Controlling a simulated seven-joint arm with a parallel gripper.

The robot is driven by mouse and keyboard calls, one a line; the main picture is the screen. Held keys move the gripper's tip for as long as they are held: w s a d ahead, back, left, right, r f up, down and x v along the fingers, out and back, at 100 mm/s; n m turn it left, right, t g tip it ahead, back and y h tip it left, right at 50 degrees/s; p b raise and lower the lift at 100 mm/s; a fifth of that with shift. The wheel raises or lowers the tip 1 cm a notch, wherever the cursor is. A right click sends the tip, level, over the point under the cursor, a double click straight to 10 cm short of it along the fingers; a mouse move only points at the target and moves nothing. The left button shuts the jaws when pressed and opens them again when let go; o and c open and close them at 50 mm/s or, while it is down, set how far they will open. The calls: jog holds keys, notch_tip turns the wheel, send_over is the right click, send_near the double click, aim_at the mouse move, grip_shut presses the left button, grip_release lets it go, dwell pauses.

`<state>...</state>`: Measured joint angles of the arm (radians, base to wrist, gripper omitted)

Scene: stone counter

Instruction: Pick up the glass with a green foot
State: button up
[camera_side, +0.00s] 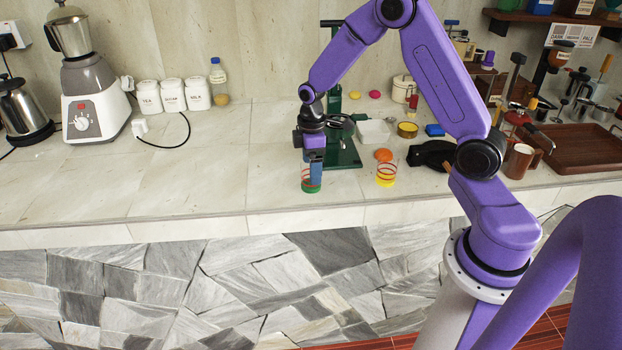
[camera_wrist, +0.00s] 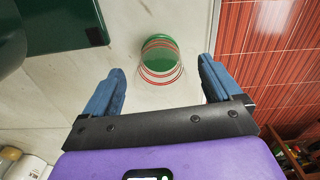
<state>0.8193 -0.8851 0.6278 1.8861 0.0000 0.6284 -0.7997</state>
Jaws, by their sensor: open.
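The glass with a green foot (camera_side: 311,184) stands on the stone counter near its front edge. It is clear with red rings, and it also shows in the wrist view (camera_wrist: 160,60), ahead of the gap between my fingers. My gripper (camera_side: 315,170) is just above and at the glass in the side view, with one blue finger overlapping it. In the wrist view my gripper (camera_wrist: 162,88) is open, with its two blue fingers wide apart. Nothing is clamped between them. How far the fingertips reach down the glass is hard to tell.
A second glass with a yellow foot (camera_side: 386,178) stands to the right, with an orange ball (camera_side: 384,155) behind it. A green stand (camera_side: 343,152) is just behind my gripper. The counter (camera_side: 200,190) to the left is clear; its front edge is close.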

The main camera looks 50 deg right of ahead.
jog(key=shift+f, duration=1.5)
jog(key=c, duration=1.1)
jog(key=shift+r, duration=0.2)
